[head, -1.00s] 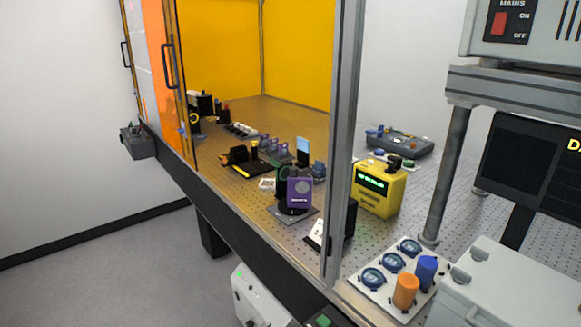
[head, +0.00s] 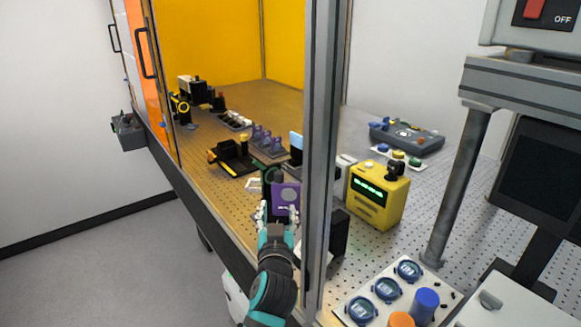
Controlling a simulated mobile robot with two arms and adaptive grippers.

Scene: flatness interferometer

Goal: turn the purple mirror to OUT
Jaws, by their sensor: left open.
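The purple mirror (head: 287,197) is a small upright square plate with a round grey centre, standing on the perforated table just left of the grey frame post. Its base is mostly hidden behind my arm. My left gripper (head: 276,212) is open at the mirror, with light finger parts on either side of its lower portion. I cannot tell whether the fingers touch it. No OUT marking is readable. My right gripper is not in view.
The grey post (head: 319,150) stands close right of my arm. A yellow meter (head: 376,195) and a black block (head: 338,232) are to its right. A black stage (head: 231,158) lies behind left. A tray (head: 372,298) holds blue and orange caps.

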